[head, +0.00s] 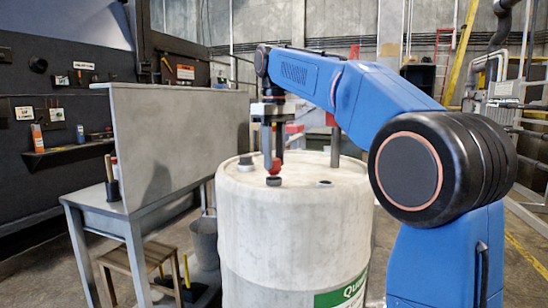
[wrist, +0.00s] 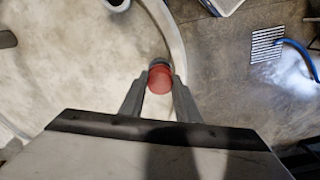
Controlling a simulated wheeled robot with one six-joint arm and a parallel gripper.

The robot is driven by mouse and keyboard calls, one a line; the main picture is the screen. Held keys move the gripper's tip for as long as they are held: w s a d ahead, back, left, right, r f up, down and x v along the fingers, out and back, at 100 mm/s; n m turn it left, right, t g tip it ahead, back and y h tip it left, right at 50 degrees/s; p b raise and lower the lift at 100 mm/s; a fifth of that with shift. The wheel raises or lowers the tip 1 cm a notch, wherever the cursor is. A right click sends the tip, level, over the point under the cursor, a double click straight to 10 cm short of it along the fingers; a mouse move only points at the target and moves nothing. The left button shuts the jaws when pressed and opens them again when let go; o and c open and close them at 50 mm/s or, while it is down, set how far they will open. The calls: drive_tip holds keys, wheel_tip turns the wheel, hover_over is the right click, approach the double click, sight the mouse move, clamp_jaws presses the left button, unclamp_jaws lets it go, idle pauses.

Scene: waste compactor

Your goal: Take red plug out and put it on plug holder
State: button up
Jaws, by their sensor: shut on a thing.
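The red plug (head: 276,169) is between the fingertips of my gripper (head: 272,160), over the top of a white drum (head: 295,225). In the wrist view the red plug (wrist: 160,79) sits between both fingers of my gripper (wrist: 158,88), which are shut on it. A small dark round fitting (head: 273,181) shows just below the plug; a dark edge (wrist: 159,62) shows behind the plug in the wrist view. I cannot tell whether they touch. I cannot tell which thing is the plug holder.
Another dark fitting (head: 246,163) stands on the drum top at left, and a small dark round spot (head: 324,183) lies at right. A grey post (head: 336,145) rises behind. A table with an upright panel (head: 180,130) stands left of the drum, near a bucket (head: 205,240).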

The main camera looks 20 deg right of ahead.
drive_tip(key=shift+f, duration=1.2)
idle(0.6)
drive_tip(key=o, duration=1.2)
drive_tip(key=shift+c, duration=0.2)
drive_tip(key=shift+r, duration=3.5)
